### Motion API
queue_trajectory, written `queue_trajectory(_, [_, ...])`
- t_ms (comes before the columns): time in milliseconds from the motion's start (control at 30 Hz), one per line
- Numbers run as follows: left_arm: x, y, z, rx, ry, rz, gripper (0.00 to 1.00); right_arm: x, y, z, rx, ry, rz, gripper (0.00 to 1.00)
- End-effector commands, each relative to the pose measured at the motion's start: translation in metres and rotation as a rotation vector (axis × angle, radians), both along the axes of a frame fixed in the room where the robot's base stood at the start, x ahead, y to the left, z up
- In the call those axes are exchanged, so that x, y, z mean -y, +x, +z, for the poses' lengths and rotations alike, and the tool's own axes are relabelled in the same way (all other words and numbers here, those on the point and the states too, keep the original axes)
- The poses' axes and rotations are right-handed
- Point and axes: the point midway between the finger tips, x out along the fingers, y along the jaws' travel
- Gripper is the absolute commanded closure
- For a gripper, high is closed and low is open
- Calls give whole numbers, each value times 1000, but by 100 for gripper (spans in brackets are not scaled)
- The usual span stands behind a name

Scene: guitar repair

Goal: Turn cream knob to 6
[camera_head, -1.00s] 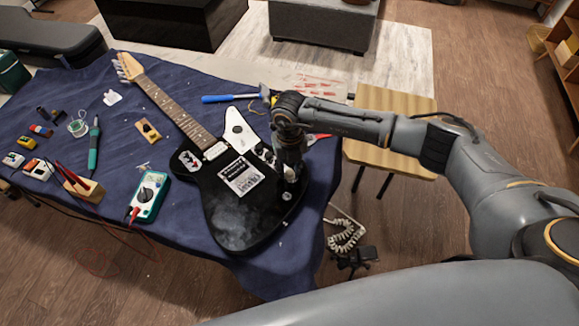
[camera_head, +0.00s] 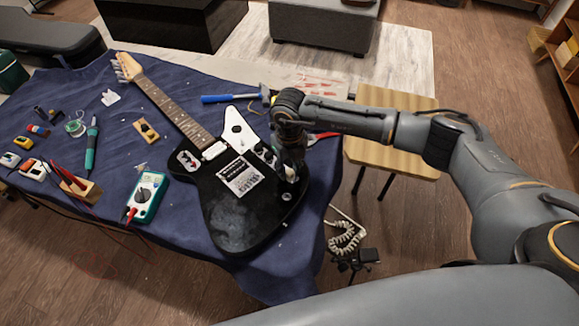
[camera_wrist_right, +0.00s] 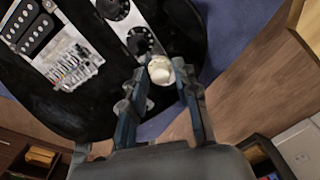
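The black guitar (camera_head: 240,215) lies on the blue cloth. Its cream knob (camera_wrist_right: 160,70) shows in the right wrist view, at the guitar's edge. My right gripper (camera_wrist_right: 162,63) has its two fingers spread on either side of that knob, very close to it. I see no clear grip on it. In the head view my right gripper (camera_head: 292,172) points down over the guitar's lower right, hiding most of the knob. A black knob with markings (camera_wrist_right: 141,41) sits beside the cream one. I cannot read where the cream knob points. My left gripper is not in view.
Another dark knob (camera_wrist_right: 111,8) stands farther along the control plate. A multimeter (camera_head: 147,197), a soldering iron (camera_head: 91,145) and a blue-handled hammer (camera_head: 235,97) lie on the cloth. A wooden stool (camera_head: 390,155) stands to the right of the table.

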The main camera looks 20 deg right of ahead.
Motion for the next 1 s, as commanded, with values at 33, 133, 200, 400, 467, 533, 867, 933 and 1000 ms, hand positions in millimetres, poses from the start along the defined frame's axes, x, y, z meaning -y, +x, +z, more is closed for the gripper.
queue_trajectory(33, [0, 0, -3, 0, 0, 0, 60, 0, 0, -1, 0, -1, 15, 70])
queue_trajectory(133, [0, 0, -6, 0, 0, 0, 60, 0, 0, -2, 1, -1, 56, 70])
queue_trajectory(200, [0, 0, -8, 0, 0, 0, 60, 0, 0, -1, 1, -1, 84, 70])
queue_trajectory(400, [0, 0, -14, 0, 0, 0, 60, 0, 0, -2, 0, 0, 166, 70])
queue_trajectory(467, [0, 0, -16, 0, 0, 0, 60, 0, 0, -1, 1, 0, 189, 70])
queue_trajectory(533, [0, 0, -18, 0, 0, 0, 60, 0, 0, -1, 1, 0, 214, 70])
queue_trajectory(867, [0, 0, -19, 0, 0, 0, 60, 0, 0, 0, 0, 0, 252, 70])
queue_trajectory(933, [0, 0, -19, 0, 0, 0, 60, 0, 0, 0, 0, 0, 251, 70])
queue_trajectory(1000, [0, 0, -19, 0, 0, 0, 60, 0, 0, 0, 0, 0, 254, 70])
